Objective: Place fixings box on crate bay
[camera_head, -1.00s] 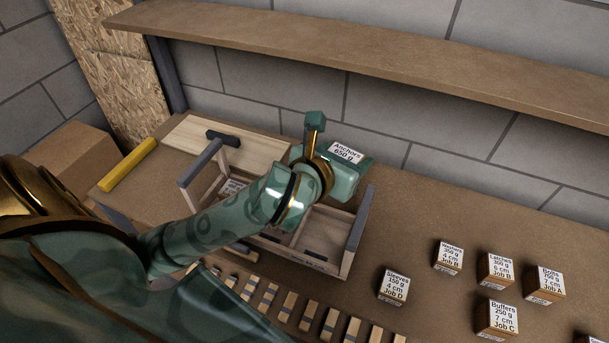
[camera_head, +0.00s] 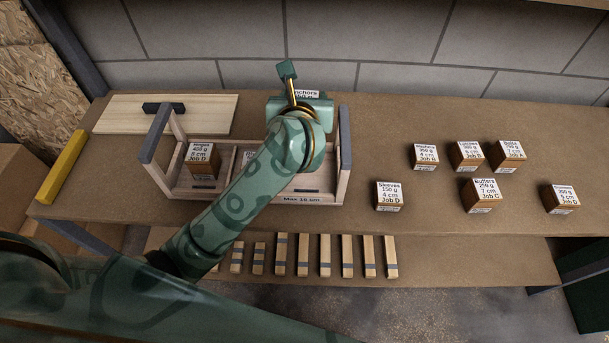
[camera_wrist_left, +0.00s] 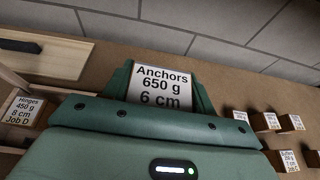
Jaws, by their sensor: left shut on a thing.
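My left gripper (camera_head: 300,99) is shut on a box labelled Anchors, 650 g, 6 cm (camera_head: 306,93). In the left wrist view the Anchors box (camera_wrist_left: 160,87) sits between the fingers, its label facing the camera. The gripper holds it over the right, back part of the wooden crate (camera_head: 325,199). My arm hides much of the crate's middle and right side. In the crate's left bay stands a box labelled Hinges, Job D (camera_head: 203,160); it also shows in the left wrist view (camera_wrist_left: 20,110). My right gripper is not in view.
Several labelled boxes stand right of the crate, Sleeves (camera_head: 389,196) being nearest. A pale board (camera_head: 165,113) with a dark handle and a yellow bar (camera_head: 63,166) lie to the left. Small wooden blocks (camera_head: 325,255) line a lower shelf. A block wall (camera_head: 380,45) stands behind.

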